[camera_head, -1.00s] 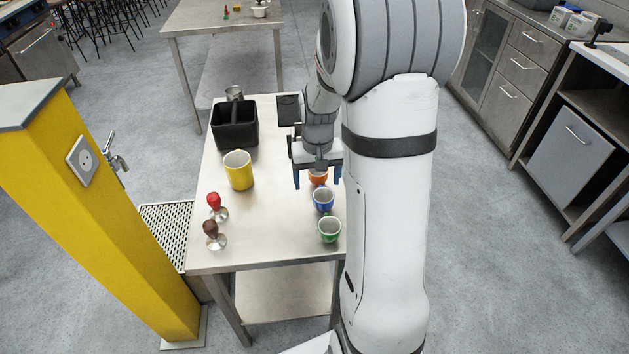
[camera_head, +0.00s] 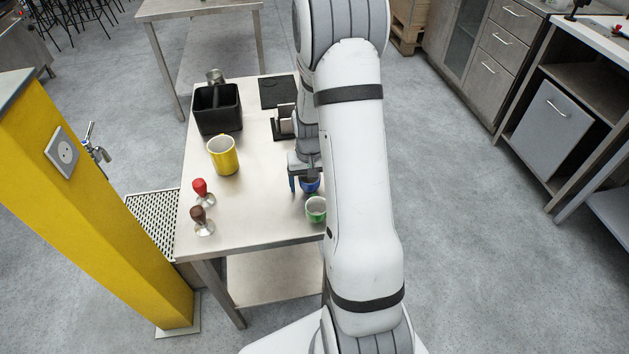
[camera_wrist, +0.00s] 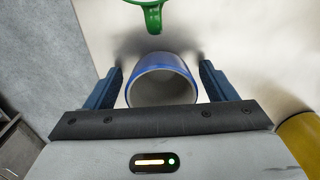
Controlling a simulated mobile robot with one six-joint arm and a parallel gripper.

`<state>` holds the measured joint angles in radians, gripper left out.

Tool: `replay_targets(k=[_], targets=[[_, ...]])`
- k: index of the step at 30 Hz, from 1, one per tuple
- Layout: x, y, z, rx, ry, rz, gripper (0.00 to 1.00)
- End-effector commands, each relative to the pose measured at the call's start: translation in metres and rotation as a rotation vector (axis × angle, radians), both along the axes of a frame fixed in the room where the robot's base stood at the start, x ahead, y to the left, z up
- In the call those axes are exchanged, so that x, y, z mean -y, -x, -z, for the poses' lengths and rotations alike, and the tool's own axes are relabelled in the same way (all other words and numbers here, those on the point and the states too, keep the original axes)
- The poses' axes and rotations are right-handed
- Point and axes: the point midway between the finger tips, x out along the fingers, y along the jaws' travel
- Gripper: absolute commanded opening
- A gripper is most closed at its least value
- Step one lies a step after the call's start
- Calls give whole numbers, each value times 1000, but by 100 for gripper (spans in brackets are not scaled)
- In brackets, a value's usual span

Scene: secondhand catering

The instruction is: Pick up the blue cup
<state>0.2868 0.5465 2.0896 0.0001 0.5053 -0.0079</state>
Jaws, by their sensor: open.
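The blue cup (camera_head: 310,186) stands on the metal table, mostly hidden under my gripper in the head view. In the wrist view the blue cup (camera_wrist: 162,82) shows its grey-white inside and blue outer wall. It sits between the two blue fingers of my gripper (camera_wrist: 160,86), one finger on each side, with a gap visible at both sides. My gripper (camera_head: 306,186) is open and low over the cup. A green cup (camera_head: 316,209) stands just in front of it, nearer the table's front edge. Its green handle (camera_wrist: 153,14) shows at the top of the wrist view.
A yellow mug (camera_head: 225,160), a red-handled tamper (camera_head: 201,192) and a brown-handled tamper (camera_head: 201,221) stand on the left. A black bin (camera_head: 218,112) is behind them. The middle of the table (camera_head: 255,190) is clear. The orange cup is hidden.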

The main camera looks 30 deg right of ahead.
Motion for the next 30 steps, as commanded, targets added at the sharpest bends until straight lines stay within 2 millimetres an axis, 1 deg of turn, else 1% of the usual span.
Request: replay_targets(k=[4, 22, 27, 30], targets=[[0, 0, 0, 0, 0, 0, 78], [0, 0, 0, 0, 0, 0, 29], [0, 0, -1, 0, 0, 0, 29], [0, 0, -4, 1, 0, 0, 29]])
